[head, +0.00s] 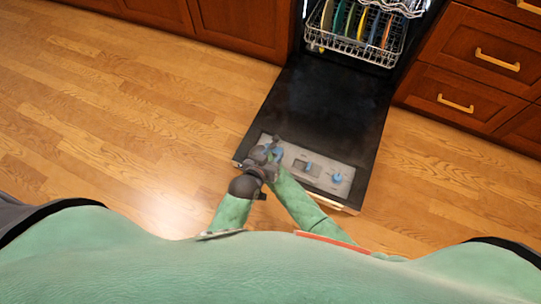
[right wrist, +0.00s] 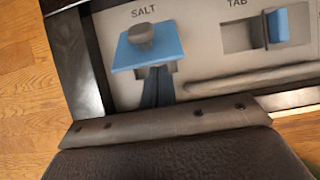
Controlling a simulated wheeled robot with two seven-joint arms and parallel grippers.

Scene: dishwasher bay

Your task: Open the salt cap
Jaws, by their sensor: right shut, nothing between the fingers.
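The salt cap (right wrist: 148,46) is a blue square plate with a grey round knob, under the word SALT in the right wrist view. A grey recess edge shows beneath it; I cannot tell how far it is raised. My right gripper (right wrist: 157,82) is shut and empty, its narrow dark blue fingers just below the cap's near edge; contact is unclear.
The dishwasher door (head: 325,112) lies open and flat. The blue TAB slider (right wrist: 278,27) is right of the salt cap. A rack (head: 352,45) with several plates stands inside. Drawers (head: 470,80) flank the right; the wooden floor (head: 110,120) is clear.

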